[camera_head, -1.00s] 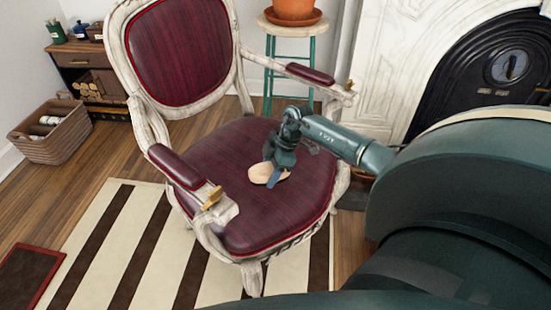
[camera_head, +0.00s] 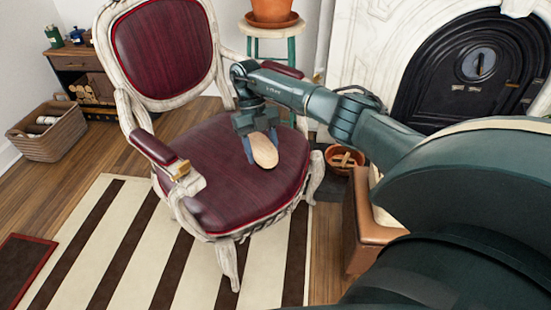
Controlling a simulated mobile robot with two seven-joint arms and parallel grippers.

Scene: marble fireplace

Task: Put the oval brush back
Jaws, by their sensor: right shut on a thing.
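The oval brush (camera_head: 265,151) shows its pale wooden oval back in the head view. My right gripper (camera_head: 259,150) is shut on it, with a finger along its left side. The brush is tilted and appears above the dark red seat of the armchair (camera_head: 215,190); I cannot tell how high. The side of the brush away from me is hidden. My left gripper is not in view.
A terracotta bowl (camera_head: 345,160) with wooden pieces stands right of the chair, beside a tan leather-like piece (camera_head: 375,232). A wicker basket (camera_head: 48,130) and a small cabinet (camera_head: 80,75) are at the left. A teal stool (camera_head: 272,30) holds a pot behind the chair.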

